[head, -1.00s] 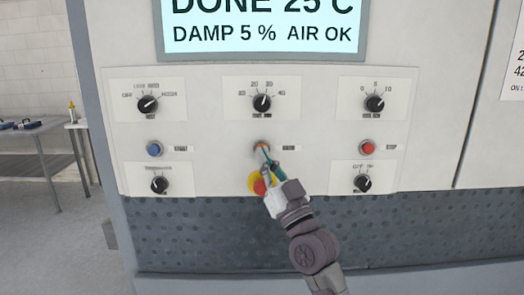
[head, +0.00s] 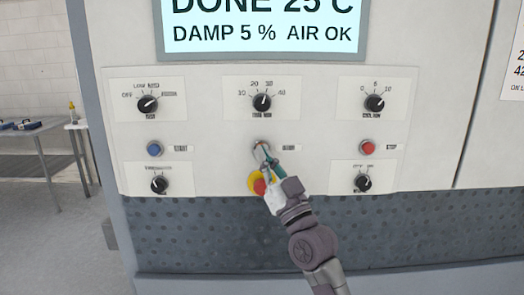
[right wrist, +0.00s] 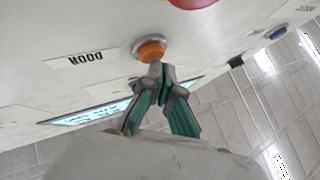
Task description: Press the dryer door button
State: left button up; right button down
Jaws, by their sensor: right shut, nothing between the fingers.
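The door button is an orange round button (right wrist: 151,50) in a metal ring beside a DOOR label (right wrist: 85,57), which appears upside down in the right wrist view. In the head view it sits at the middle of the panel, mostly hidden behind my fingertips. My right gripper (head: 263,152) is shut and empty, its fingertips at the button. The right wrist view shows the tips (right wrist: 158,72) right at the button's edge; I cannot tell whether they press it. My left gripper is not in view.
A red and yellow emergency button (head: 257,184) is just below, partly behind my gripper. A blue button (head: 154,149) is left, a red stop button (head: 367,147) right. Several black dials surround them. The display (head: 262,30) above reads DONE 25 C, DAMP 5 %, AIR OK.

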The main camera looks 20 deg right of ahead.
jog(key=shift+w+d, duration=0.15)
jog(key=shift+w, duration=0.25)
dwell(0.3)
jog(key=shift+s+a+p, duration=0.25)
jog(key=shift+s+p, duration=0.1)
jog(key=shift+s, duration=0.5)
jog(key=s+p, duration=0.1)
jog(key=s, duration=0.1)
jog(key=s+a+p, duration=0.1)
jog(key=s, duration=0.1)
jog(key=shift+s+a, duration=0.2)
jog(key=shift+s, duration=0.2)
dwell(0.5)
